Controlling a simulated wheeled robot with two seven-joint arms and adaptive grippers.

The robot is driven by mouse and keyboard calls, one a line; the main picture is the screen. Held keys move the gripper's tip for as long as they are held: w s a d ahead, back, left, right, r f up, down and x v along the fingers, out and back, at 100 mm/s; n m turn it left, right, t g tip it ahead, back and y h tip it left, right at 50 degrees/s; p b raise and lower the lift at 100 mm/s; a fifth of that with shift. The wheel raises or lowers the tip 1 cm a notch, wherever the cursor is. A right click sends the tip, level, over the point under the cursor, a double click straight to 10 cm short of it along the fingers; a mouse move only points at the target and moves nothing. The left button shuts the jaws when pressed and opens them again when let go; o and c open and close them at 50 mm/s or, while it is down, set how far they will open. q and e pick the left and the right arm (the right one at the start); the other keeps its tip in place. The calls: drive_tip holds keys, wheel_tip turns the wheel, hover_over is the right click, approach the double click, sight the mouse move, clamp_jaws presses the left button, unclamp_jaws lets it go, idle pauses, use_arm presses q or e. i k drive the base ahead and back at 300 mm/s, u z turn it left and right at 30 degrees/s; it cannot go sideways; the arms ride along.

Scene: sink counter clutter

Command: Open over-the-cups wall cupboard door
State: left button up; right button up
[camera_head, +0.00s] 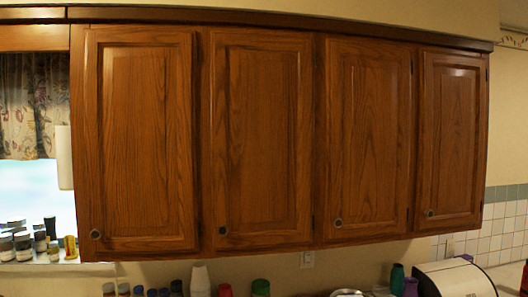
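A brown wooden wall cupboard (203,150) hangs across the view with several doors side by side, all shut. The leftmost door (146,140) has a round knob (95,234) at its lower left. The second door (261,130) has its knob (222,230) at its lower left. The third door (367,130) has a knob (338,222), and the rightmost door (452,130) has a knob (430,213). A white cup stack (200,280) stands below, near the gap between the first two doors. Neither of my grippers is in view.
Red (225,290) and green (260,287) items stand below the second door. A teal item (397,278) and a white, dark-ended box (457,279) stand at lower right. Jars (22,245) line the window sill at left. The space before the doors looks clear.

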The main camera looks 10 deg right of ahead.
sight(262, 101)
drive_tip(key=u, duration=1.6)
drive_tip(key=i, duration=0.95)
drive_tip(key=z, duration=1)
